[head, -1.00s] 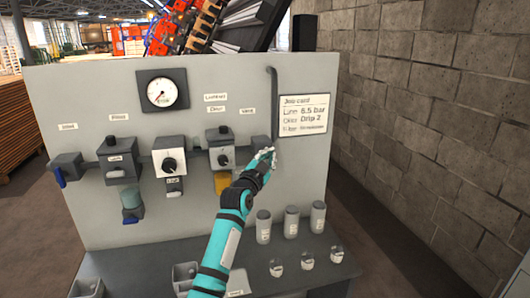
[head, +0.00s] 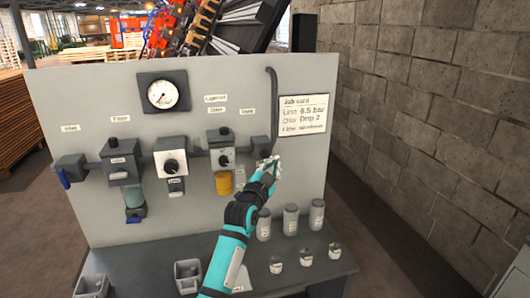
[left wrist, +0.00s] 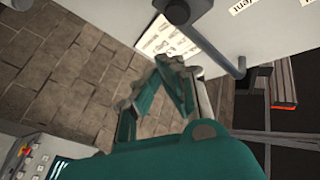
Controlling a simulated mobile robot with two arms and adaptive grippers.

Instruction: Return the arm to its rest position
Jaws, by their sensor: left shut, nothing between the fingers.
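My left arm reaches up from the bottom of the head view. Its gripper (head: 270,166) is shut and empty, in front of the panel, just below the vent block (head: 261,147) at the right end of the pipe row. In the left wrist view my left gripper (left wrist: 170,78) shows with nothing between its fingers; the vent's dark pipe (left wrist: 222,50) and the white job card (left wrist: 165,38) lie beyond it. I cannot tell the exact gap to the panel. My right gripper is not in view.
The grey panel (head: 225,100) carries a gauge (head: 162,94), regulator, filter and lubricator units. Below, a dark bench (head: 150,265) holds several bottles, small jars and grey bins (head: 188,275). A block wall (head: 430,120) stands to the right, with open floor between.

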